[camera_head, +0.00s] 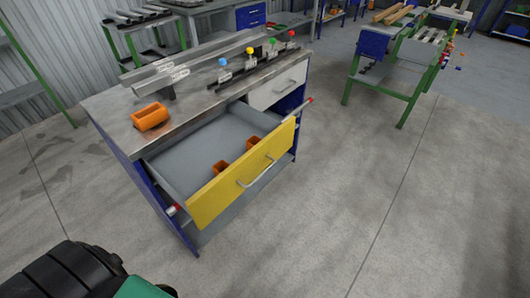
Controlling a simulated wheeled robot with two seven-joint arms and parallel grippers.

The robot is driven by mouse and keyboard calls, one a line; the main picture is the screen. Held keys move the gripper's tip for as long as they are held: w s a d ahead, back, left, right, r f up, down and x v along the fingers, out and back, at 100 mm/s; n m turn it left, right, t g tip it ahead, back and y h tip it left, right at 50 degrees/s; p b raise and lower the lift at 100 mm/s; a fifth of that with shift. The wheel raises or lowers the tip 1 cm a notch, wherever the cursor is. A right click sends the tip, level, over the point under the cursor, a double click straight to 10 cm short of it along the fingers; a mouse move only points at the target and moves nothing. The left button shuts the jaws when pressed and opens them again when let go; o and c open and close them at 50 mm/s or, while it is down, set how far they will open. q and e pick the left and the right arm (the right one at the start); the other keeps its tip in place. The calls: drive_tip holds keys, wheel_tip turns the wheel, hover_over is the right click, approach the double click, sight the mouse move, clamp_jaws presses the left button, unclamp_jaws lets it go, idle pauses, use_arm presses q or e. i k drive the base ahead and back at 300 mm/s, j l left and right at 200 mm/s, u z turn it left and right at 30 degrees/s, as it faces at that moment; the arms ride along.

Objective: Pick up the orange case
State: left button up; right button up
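An orange case (150,117) rests on the left front part of the metal top of a blue workbench (112,103). It looks like an open-topped box or bin. Two smaller orange boxes, one nearer (220,167) and one farther (253,142), stand inside the open drawer near its yellow front. Their lower parts are partly hidden by the drawer front. Neither of my grippers shows in the view. A black ribbed part with a green piece, which seems to be mine, fills the lower left corner.
The yellow-fronted drawer (240,175) is pulled out toward me, its grey floor mostly bare. A white drawer (277,87) beside it is shut. Metal profiles (195,64) and colored-knob tools (251,62) lie behind the case. A green-framed table (400,75) stands right; open floor lies in front.

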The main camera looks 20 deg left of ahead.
sight(144, 119)
drive_tip(key=u, duration=1.7)
